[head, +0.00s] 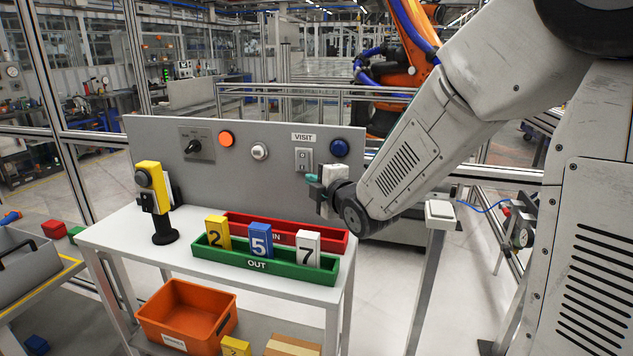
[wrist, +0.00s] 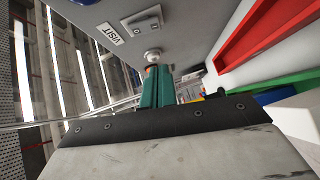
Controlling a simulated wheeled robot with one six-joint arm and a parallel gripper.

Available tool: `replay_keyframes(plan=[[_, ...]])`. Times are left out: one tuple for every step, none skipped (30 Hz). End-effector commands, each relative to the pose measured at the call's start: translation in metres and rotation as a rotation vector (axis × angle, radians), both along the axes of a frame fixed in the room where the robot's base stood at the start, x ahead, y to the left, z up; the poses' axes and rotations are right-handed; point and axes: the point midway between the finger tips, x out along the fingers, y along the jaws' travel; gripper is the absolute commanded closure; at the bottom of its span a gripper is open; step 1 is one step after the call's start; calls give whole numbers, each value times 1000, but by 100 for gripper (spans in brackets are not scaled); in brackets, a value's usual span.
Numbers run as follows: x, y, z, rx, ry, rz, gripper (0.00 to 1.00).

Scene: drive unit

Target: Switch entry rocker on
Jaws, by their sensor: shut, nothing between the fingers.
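A grey rocker switch (head: 303,159) sits on the upright grey panel under a VISIT label (head: 303,137). It also shows at the top of the wrist view (wrist: 142,20), with small marks on its face. I see no ENTRY label, and which side is pressed is too small to tell. My gripper (head: 312,178) is in front of the panel, just below and right of the rocker in the head view. Its teal fingers (wrist: 157,88) are shut together and empty. In the wrist view the rocker lies above the fingertips, and I see no contact.
The panel (head: 240,178) also bears a black rotary knob (head: 193,146), an orange lamp (head: 226,138), a white button (head: 259,151) and a blue button (head: 339,148). Below my gripper stand a red IN tray (head: 330,241) and green OUT tray (head: 208,252) with numbered blocks.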

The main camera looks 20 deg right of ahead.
Motion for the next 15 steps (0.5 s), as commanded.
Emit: replay_keyframes(plan=[[11, 2, -3, 1, 2, 1, 100], [18, 3, -3, 1, 1, 0, 100], [27, 4, -4, 2, 2, 0, 100], [33, 5, -5, 2, 1, 0, 100], [40, 6, -6, 1, 2, 0, 100], [48, 8, -7, 1, 1, 0, 100], [54, 9, -7, 1, 1, 0, 100], [60, 10, -7, 0, 0, 1, 100], [68, 12, -9, 0, 0, 1, 100], [72, 8, -9, 0, 0, -2, 100], [76, 3, -10, 0, 1, -4, 100], [80, -1, -11, 0, 1, -4, 100], [83, -3, -11, 0, 0, -3, 100], [86, -5, -12, 0, 0, -3, 100], [90, -7, -12, 1, 0, -3, 100]])
